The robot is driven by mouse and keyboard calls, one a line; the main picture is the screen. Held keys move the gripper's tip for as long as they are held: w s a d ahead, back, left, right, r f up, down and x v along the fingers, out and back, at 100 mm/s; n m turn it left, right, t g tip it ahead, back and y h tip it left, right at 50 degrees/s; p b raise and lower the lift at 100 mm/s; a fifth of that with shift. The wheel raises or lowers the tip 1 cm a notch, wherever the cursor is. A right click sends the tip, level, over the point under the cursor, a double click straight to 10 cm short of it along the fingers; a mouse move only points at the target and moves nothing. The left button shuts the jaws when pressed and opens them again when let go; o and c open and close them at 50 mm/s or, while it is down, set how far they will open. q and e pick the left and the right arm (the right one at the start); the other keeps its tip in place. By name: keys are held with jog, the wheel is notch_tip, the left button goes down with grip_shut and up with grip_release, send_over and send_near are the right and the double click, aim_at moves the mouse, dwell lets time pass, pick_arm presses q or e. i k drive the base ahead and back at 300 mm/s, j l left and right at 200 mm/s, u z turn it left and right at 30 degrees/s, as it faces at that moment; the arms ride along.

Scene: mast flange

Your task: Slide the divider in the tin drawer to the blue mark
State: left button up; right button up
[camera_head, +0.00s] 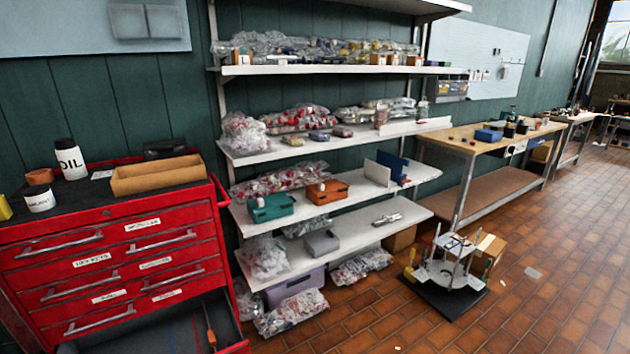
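The red tool chest (110,245) stands at the left. Its lowest visible drawer (150,337) is pulled open at the bottom edge of the view, and the frame cuts it off. Its floor is dark, with a faint blue line and a red line on it. A thin orange object (210,335) is near the drawer's right side; I cannot tell whether it is a tool or part of a divider. I cannot make out a divider clearly. Neither of my grippers is in view.
An oil bottle (70,160), a white tin (39,199) and a cardboard tray (157,175) stand on the chest. Shelves with bagged parts (245,135) stand beside it. A black base with a white frame (445,290) sits on the tiled floor, which is clear at front right.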

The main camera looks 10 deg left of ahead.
aim_at(213, 341)
jog(key=u, duration=1.6)
jog(key=i+z, duration=0.3)
